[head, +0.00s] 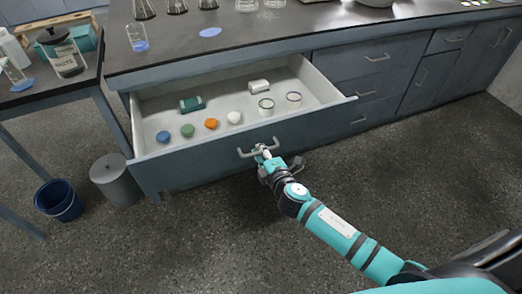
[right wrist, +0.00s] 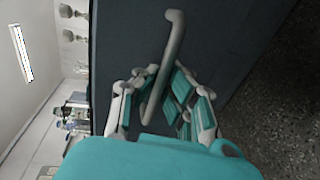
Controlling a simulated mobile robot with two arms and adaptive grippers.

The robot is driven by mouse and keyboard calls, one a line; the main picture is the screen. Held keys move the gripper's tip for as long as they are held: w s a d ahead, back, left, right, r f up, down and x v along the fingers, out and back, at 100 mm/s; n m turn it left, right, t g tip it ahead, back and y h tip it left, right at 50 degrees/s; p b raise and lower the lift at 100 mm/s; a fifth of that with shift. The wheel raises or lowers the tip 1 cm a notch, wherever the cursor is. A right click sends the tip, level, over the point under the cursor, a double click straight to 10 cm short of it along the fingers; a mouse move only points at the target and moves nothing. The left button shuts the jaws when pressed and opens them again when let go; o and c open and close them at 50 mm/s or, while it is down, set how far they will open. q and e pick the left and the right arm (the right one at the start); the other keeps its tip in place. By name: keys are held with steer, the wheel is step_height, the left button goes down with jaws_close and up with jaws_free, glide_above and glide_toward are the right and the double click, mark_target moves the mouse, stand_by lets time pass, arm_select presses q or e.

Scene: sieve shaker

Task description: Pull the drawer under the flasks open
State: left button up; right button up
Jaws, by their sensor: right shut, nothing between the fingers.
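The drawer (head: 190,165) under the flasks (head: 144,9) stands well open, its inside showing. Coloured lids, a green box, a white item and two small jars lie in it. Its bar handle (head: 244,153) is on the middle of the front panel. My right gripper (head: 265,154) is at this handle, shut with nothing held between its fingers. In the right wrist view the handle (right wrist: 169,45) runs among the fingers of my right gripper (right wrist: 160,90); I cannot tell whether they touch it. My left gripper is out of view.
A grey bin (head: 115,180) and a blue bucket (head: 59,200) stand on the floor at left, by a side table (head: 50,88) with a waste jar (head: 65,55). Closed drawers (head: 365,70) are to the right. The floor in front is clear.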

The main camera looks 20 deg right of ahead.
steer(key=o, duration=0.5)
steer(key=shift+o, duration=0.2)
steer(key=shift+s, duration=0.1)
steer(key=s+r, duration=0.2)
steer(key=s, duration=0.9)
steer(key=shift+s+d+r, duration=0.15)
steer(key=shift+s+d, duration=0.05)
steer(key=shift+s, duration=0.1)
